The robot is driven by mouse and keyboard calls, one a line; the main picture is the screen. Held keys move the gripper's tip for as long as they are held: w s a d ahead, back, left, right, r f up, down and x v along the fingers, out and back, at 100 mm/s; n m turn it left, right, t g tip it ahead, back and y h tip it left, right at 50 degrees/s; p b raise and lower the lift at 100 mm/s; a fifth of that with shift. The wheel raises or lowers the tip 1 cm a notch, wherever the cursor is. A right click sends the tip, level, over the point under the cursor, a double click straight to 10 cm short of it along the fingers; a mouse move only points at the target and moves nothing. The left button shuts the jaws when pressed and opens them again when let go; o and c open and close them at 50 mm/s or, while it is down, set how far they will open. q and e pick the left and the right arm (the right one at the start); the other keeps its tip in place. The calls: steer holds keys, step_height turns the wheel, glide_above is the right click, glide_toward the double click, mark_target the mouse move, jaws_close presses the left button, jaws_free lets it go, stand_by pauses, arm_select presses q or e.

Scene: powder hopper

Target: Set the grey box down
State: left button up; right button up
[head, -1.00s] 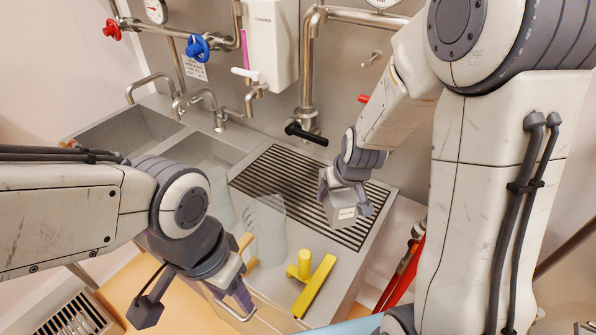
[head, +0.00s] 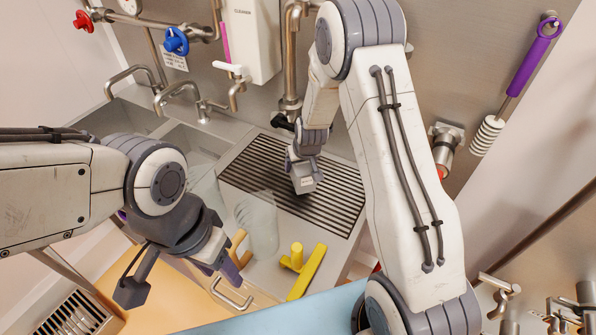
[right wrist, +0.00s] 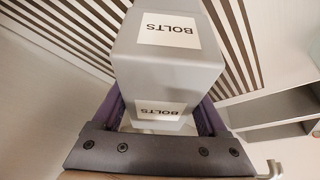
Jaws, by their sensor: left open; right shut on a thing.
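The grey box (head: 305,184) is held by my right gripper (head: 303,168) over the dark slatted drain grate (head: 335,208). In the right wrist view the box (right wrist: 165,80) sits between the two purple-edged fingers and carries white "BOLTS" labels on two faces. The gripper's fingers (right wrist: 165,115) are shut on it. The grate's slats show behind it; I cannot tell whether the box's underside touches them. My left gripper (head: 225,268) is open and empty, at the left front near a wooden handle.
Two clear containers (head: 257,225) stand on the steel counter, with a yellow T-shaped tool (head: 305,268) beside them. Sink basins (head: 190,145) lie left of the grate. Pipes and a black-handled tap (head: 283,122) are behind it. Bare grate lies right of the box.

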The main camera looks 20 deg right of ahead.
steer(key=shift+f+b, duration=1.1)
steer(key=shift+f, duration=0.8)
steer(key=shift+f, duration=0.2)
steer(key=o, duration=1.6)
steer(key=shift+c, duration=0.2)
steer(key=shift+r, duration=0.1)
